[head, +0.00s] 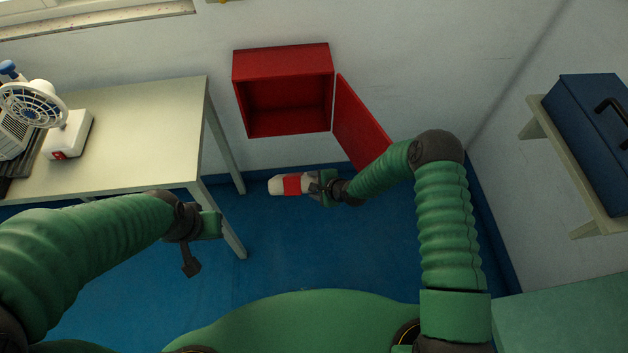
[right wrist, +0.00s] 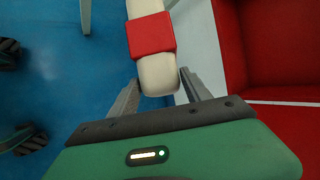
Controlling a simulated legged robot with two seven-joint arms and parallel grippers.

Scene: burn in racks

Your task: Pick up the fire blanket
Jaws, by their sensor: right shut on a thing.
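The fire blanket (head: 292,184) is a white roll with a red band around it. My right gripper (head: 314,186) is shut on its right end and holds it in front of the wall, below the red box. In the right wrist view the blanket (right wrist: 151,36) runs up between the two grey fingers (right wrist: 160,92). My left gripper (head: 198,246) hangs beside the table's front right leg, away from the blanket. Its fingers are too dark and small to show whether they are apart.
The open red wall box (head: 286,108) looks empty, its door (head: 360,124) swung out to the right. A table (head: 150,130) with a white fan (head: 40,108) stands left. A blue case (head: 590,125) sits on a right-hand shelf (head: 560,160). Blue floor (head: 300,255) is clear.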

